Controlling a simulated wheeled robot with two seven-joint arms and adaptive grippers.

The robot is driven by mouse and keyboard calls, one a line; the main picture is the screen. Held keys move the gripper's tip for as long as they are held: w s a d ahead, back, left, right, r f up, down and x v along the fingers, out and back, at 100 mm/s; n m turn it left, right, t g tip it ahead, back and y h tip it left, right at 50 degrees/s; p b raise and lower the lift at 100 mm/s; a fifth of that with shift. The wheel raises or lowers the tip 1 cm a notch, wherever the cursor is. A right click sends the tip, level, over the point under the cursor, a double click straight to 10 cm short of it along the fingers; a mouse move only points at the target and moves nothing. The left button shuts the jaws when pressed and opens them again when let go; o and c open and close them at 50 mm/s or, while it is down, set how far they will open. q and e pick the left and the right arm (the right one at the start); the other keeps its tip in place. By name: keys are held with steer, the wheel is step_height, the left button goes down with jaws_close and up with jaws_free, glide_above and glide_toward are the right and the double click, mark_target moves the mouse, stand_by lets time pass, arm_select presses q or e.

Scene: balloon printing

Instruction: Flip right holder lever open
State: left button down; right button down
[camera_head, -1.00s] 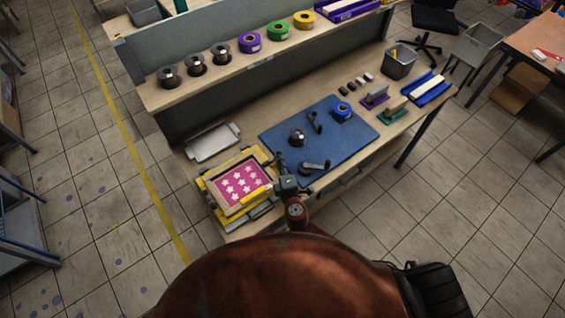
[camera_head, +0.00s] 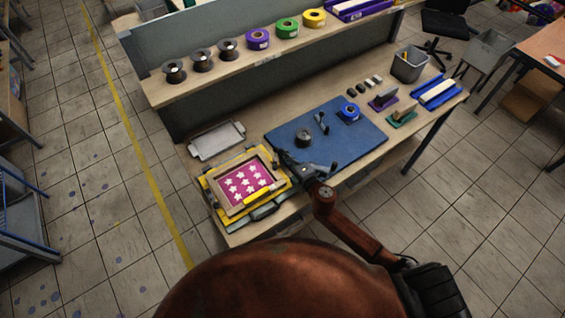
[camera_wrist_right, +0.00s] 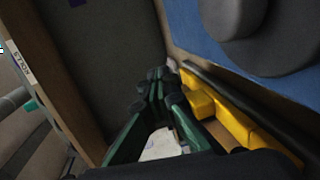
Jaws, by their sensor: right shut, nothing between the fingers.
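The printing frame (camera_head: 214,204) is yellow with a wooden inner frame and a pink sheet of white stars, at the table's near left. A yellow bar (camera_head: 259,193) lies at its lower right side. My right gripper (camera_head: 281,155) is beside the frame's upper right corner, at the blue mat's edge. In the wrist view its dark green fingers (camera_wrist_right: 160,82) are together and empty, close to yellow blocks (camera_wrist_right: 215,112) on their right; contact is unclear. I cannot clearly make out the right holder lever. My left gripper is not in view.
The blue mat (camera_head: 355,150) carries a dark roll (camera_head: 303,137), a blue roll (camera_head: 348,113) and a black tool (camera_head: 321,123). A grey tray (camera_head: 216,141) lies behind the frame. A raised shelf (camera_head: 190,88) with rolls runs along the back.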

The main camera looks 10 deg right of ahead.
steer(key=shift+w+a, duration=0.3)
steer(key=shift+w, duration=0.4)
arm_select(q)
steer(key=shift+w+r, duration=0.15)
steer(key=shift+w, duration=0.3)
arm_select(e)
steer(key=shift+w+a, duration=0.1)
steer(key=shift+w, duration=0.1)
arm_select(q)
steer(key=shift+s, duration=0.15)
arm_select(e)
steer(key=shift+w+a, duration=0.2)
steer(key=shift+a, duration=0.05)
stand_by(0.6)
steer(key=d, duration=0.1)
steer(key=s+d+p, duration=0.1)
steer(key=s+d+r, duration=0.1)
steer(key=shift+d, duration=0.4)
steer(key=s+d, duration=0.1)
steer(key=d, duration=0.1)
steer(key=s+d, duration=0.1)
steer(key=d, duration=0.1)
steer(key=s+d+r, duration=0.1)
steer(key=s+d, duration=0.1)
steer(key=d, duration=0.1)
steer(key=shift+d+r+b, duration=0.1)
steer(key=shift+b, duration=0.2)
steer(key=shift+s+d+r, duration=0.2)
steer(key=shift+s+d, duration=0.1)
steer(key=shift+d, duration=0.25)
